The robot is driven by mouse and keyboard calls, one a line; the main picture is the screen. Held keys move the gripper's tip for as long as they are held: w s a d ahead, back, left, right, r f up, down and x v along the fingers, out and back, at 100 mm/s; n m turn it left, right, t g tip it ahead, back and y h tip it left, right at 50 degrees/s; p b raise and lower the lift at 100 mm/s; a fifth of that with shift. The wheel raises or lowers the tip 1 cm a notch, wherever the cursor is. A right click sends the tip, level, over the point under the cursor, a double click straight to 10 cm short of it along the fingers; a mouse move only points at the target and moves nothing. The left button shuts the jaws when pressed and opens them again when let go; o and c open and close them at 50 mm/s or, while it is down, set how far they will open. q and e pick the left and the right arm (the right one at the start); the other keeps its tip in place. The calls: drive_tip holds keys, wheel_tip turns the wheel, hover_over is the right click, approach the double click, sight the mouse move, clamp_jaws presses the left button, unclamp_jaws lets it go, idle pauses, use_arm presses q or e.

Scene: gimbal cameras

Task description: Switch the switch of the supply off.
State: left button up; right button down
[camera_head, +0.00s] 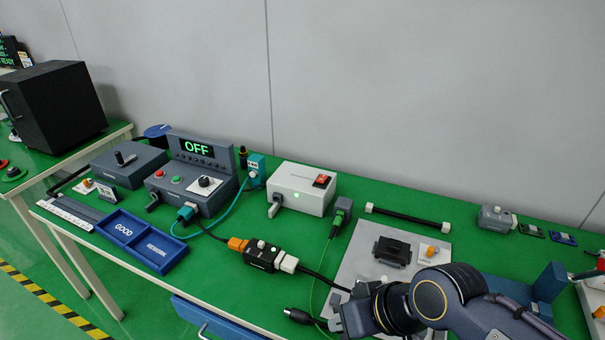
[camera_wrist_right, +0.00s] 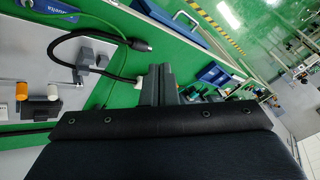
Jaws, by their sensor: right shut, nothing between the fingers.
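The supply looks to be the pale box (camera_head: 300,189) at the back middle of the green bench. The switch is not seen in the wrist view. My left gripper is out of view.
A grey tester (camera_head: 196,174) with a display reading OFF stands left of the supply. An inline connector (camera_head: 264,255) with cables lies in front. A grey board (camera_head: 350,262) with a black part lies by my right arm. A blue tray (camera_head: 140,241) sits at left.

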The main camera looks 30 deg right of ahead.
drive_tip(key=shift+s+d, duration=0.1)
drive_tip(key=shift+s, duration=0.05)
drive_tip(key=w+d+r+m+t+h+p, duration=0.1)
drive_tip(key=w+r+t+p, duration=0.2)
drive_tip(key=w, duration=0.8)
drive_tip(key=w+d+r+m+t+h+p, duration=0.1)
drive_tip(key=w+d+r+t, duration=0.1)
drive_tip(key=w+r, duration=0.6)
drive_tip(key=w+d+r+m+t+h+p, duration=0.1)
drive_tip(key=w+r+t+p, duration=0.15)
drive_tip(key=w, duration=1.05)
drive_tip(key=w+d+f+m+h+p, duration=0.2)
drive_tip(key=w+d+f+h, duration=0.25)
drive_tip(key=w, duration=0.25)
drive_tip(key=d+f+m+g+h+p, duration=0.1)
drive_tip(key=d+f+m+g+h, duration=0.2)
drive_tip(key=f, duration=0.5)
drive_tip(key=d+g+h, duration=0.1)
drive_tip(key=d+h, duration=0.1)
drive_tip(key=h, duration=0.1)
drive_tip(key=shift+w+d+f+p, duration=0.2)
drive_tip(key=shift+w+f+p, duration=0.15)
drive_tip(key=shift+p, duration=0.05)
drive_tip(key=shift+g+h, duration=0.25)
